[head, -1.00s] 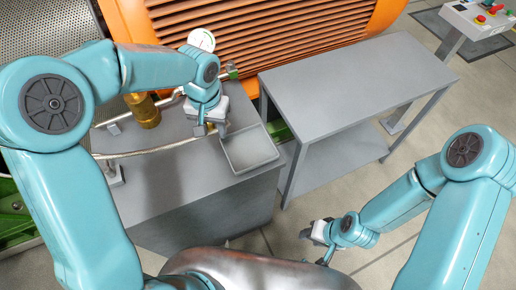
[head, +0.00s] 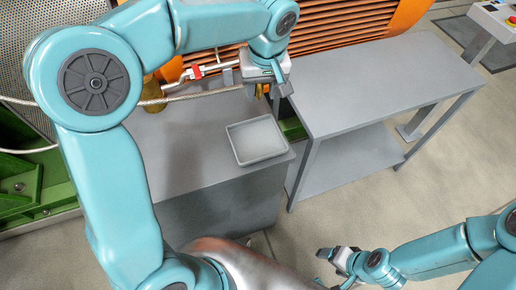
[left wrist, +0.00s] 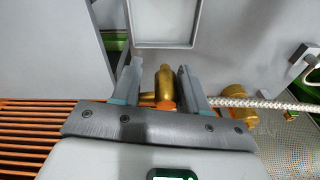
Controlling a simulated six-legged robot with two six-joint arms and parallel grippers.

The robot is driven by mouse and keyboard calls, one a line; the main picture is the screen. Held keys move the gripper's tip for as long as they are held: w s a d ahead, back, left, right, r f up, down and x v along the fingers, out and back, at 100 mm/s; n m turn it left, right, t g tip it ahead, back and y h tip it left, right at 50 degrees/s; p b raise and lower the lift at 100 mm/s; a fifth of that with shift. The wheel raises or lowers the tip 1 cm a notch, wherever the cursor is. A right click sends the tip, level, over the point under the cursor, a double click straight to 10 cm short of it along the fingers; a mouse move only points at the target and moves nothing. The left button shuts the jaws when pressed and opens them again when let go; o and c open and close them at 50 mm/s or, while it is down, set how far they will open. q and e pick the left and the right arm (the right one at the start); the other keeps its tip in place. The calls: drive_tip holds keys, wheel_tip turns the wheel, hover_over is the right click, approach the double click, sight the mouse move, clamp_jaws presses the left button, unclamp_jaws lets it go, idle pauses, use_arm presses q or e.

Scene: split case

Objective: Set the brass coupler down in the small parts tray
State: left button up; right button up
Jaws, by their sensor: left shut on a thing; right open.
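My left gripper (head: 267,92) is shut on the brass coupler (left wrist: 165,86), a small golden piece seen between the two fingers in the left wrist view. In the head view the gripper partly hides the coupler. It is behind the far edge of the small parts tray (head: 257,140). This shallow grey square tray is empty and sits on the grey cabinet top near its right end. Its rim shows at the top of the left wrist view (left wrist: 165,45). My right gripper (head: 326,254) is open and empty, low over the floor, far from the tray.
A larger brass cylinder (head: 152,93) stands at the back of the cabinet, partly hidden by my left arm. A pale braided hose (head: 195,96) and a red-handled valve (head: 196,72) are nearby. A bare grey table (head: 385,85) stands to the right, across a narrow gap.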

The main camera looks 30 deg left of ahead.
use_arm(q)
drive_tip(key=shift+w+r+n+y+b, duration=0.1)
drive_tip(key=shift+r+n+y+b, duration=0.25)
drive_tip(key=shift+n, duration=0.45)
drive_tip(key=shift+r+n, duration=0.1)
drive_tip(key=shift+n, duration=0.3)
drive_tip(key=b, duration=0.1)
hover_over(258, 140)
drive_tip(key=f, duration=1.4)
drive_tip(key=shift+s+d, duration=0.2)
drive_tip(key=shift+f, duration=2.55)
use_arm(e)
drive_tip(key=shift+d+f, duration=0.2)
drive_tip(key=shift+f, duration=1.55)
use_arm(q)
drive_tip(key=shift+f+b, duration=0.1)
drive_tip(key=shift+b, duration=0.25)
use_arm(e)
drive_tip(key=shift+f, duration=0.1)
use_arm(q)
drive_tip(key=shift+f, duration=0.1)
drive_tip(key=o, duration=1.3)
drive_tip(key=shift+c, duration=0.2)
use_arm(e)
drive_tip(key=shift+f, duration=0.1)
